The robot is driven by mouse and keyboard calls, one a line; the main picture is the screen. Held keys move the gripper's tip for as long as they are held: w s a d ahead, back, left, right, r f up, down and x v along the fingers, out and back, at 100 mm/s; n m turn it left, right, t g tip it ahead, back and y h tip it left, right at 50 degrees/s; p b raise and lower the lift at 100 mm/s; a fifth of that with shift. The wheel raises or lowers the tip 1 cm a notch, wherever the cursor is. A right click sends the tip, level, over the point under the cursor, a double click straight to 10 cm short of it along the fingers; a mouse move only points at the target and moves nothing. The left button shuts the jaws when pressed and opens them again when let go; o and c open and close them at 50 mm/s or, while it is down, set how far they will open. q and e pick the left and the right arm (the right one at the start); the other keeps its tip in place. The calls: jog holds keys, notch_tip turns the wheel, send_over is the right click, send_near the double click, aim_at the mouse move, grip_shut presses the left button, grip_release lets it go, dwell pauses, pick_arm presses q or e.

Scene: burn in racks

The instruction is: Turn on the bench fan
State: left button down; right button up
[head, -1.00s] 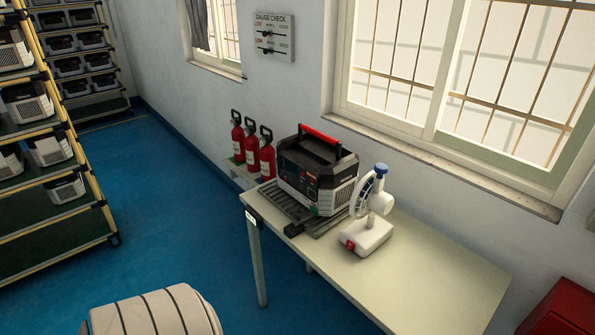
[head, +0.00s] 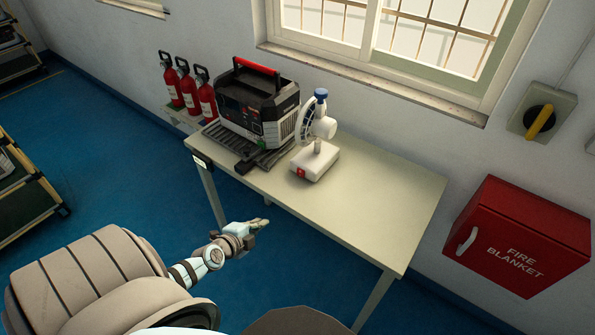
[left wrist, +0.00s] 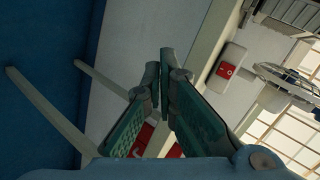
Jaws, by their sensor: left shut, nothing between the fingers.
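The white bench fan (head: 316,150) stands upright on the table, with a blue knob on top and a red switch (head: 301,172) on the front of its base. The fan head (left wrist: 285,85) and the red switch (left wrist: 226,69) also show at the right of the left wrist view. My left gripper (head: 264,223) is shut and empty, in front of the table's near edge and below the fan in the picture. Its fingers (left wrist: 163,60) meet in the left wrist view, apart from the fan. My right gripper is not in view.
The pale table (head: 365,205) is clear right of the fan. A black power unit (head: 255,105) with a red handle sits on a slatted tray left of it. Red extinguishers (head: 188,88) stand behind left. A red fire blanket box (head: 520,235) and a yellow-handled switch (head: 541,121) are on the wall.

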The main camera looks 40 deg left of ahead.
pick_arm(q)
jog(key=w+d+r+m+t+h, duration=0.1)
jog(key=w+r+m, duration=0.3)
jog(key=r, duration=0.4)
jog(key=shift+w+r+m+t+h, duration=0.25)
jog(key=shift+m+t+h, duration=0.05)
jog(key=shift+m, duration=0.1)
jog(key=b, duration=0.7)
send_near(300, 173)
jog(key=f, duration=0.1)
jog(key=w+d+f, duration=0.1)
jog(key=f, duration=0.3)
jog(key=shift+w+d, duration=0.2)
jog(key=shift+d, duration=0.05)
jog(key=w+b, duration=0.2)
jog(key=w, duration=0.1)
jog(key=shift+w, duration=0.3)
jog(key=shift+w+b, duration=0.25)
jog(key=shift+b, duration=0.1)
jog(key=shift+w+r, duration=0.1)
